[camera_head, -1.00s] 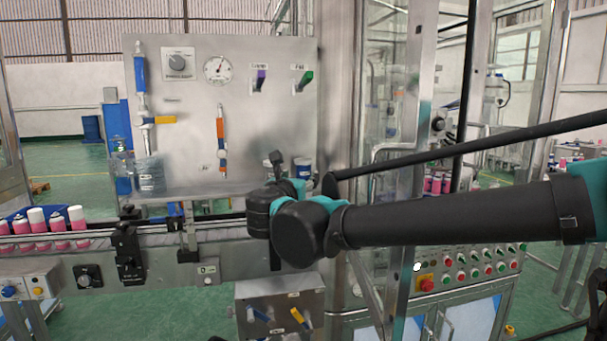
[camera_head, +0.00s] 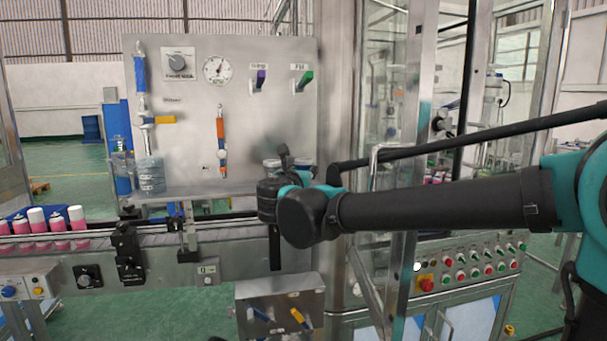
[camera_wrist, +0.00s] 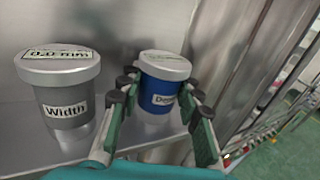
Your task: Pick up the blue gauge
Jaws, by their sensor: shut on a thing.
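The blue gauge (camera_wrist: 164,88) has a grey round cap and a white label starting with "D", partly covered by a finger. It stands upright at the shelf in the wrist view. My gripper (camera_wrist: 158,92) has its green-padded fingers on either side of it and is shut on it. I cannot tell whether its base touches the shelf. In the head view my gripper (camera_head: 284,160) is at the right end of the panel shelf, and my wrist largely hides the blue gauge.
A grey gauge (camera_wrist: 68,102) labelled "Width" stands left of the blue one on the shelf (camera_wrist: 30,152). A steel panel (camera_head: 185,125) rises behind, and a metal frame post (camera_head: 338,100) is close on the right. The conveyor (camera_head: 225,235) runs below.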

